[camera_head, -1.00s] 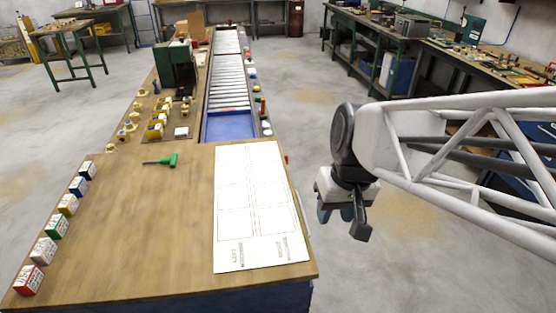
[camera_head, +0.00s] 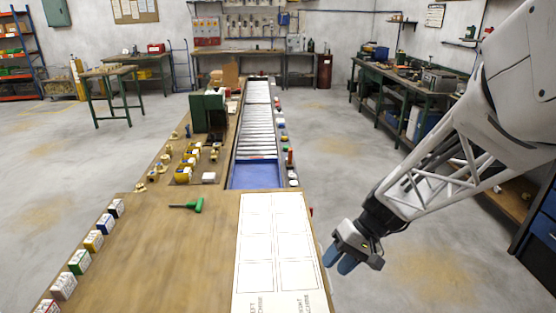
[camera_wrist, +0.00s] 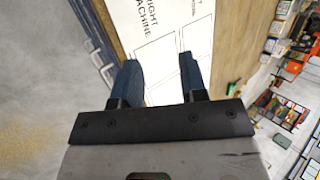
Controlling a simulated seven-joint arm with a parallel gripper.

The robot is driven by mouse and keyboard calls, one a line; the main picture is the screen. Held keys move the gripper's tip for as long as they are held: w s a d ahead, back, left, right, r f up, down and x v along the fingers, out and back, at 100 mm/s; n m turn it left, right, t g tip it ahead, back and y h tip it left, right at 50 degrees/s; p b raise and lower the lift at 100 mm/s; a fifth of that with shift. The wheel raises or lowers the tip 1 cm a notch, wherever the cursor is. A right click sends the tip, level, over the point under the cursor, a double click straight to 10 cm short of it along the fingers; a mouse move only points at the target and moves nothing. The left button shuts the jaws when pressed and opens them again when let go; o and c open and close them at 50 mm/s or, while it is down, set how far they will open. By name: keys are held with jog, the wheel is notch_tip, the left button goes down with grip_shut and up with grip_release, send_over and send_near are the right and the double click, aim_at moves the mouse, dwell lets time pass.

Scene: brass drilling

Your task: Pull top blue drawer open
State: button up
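My gripper (camera_head: 340,262) hangs over the floor just right of the workbench's right edge. In the wrist view its two blue fingers (camera_wrist: 160,78) are apart with nothing between them. Under the wooden bench edge, a narrow strip of blue drawer front (camera_wrist: 88,22) with pale bar-like handles shows in the wrist view. It lies beyond and left of the fingers, apart from them. I cannot tell from this angle which drawer is the top one. In the head view the bench top hides these drawer fronts.
The bench top (camera_head: 150,250) bears a white printed sheet (camera_head: 280,245), a green-handled tool (camera_head: 190,205) and a row of small boxes (camera_head: 93,241). A roller conveyor (camera_head: 256,130) runs away behind it. A blue cabinet (camera_head: 545,228) stands at the right edge. Floor between is clear.

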jog(key=w+d+f+m+t+y, duration=0.1)
jog(key=w+d+f+t+y, duration=0.1)
jog(key=w+f, duration=0.3)
jog(key=w+d+f+m+t+y, duration=0.1)
jog(key=w+d+f, duration=0.4)
jog(key=f, duration=0.6)
jog(key=w+d+f+m+t+y, duration=0.2)
jog(key=w+d+f+t+y, duration=0.1)
jog(key=f, duration=0.6)
jog(key=w+t+y, duration=0.1)
jog(key=w+t, duration=0.1)
jog(key=w, duration=0.1)
jog(key=shift+w+d, duration=0.25)
jog(key=shift+d, duration=0.1)
jog(key=shift+a, duration=0.2)
jog(key=shift+x, duration=3.7)
jog(key=shift+r, duration=0.1)
jog(key=shift+c, duration=0.3)
grip_shut()
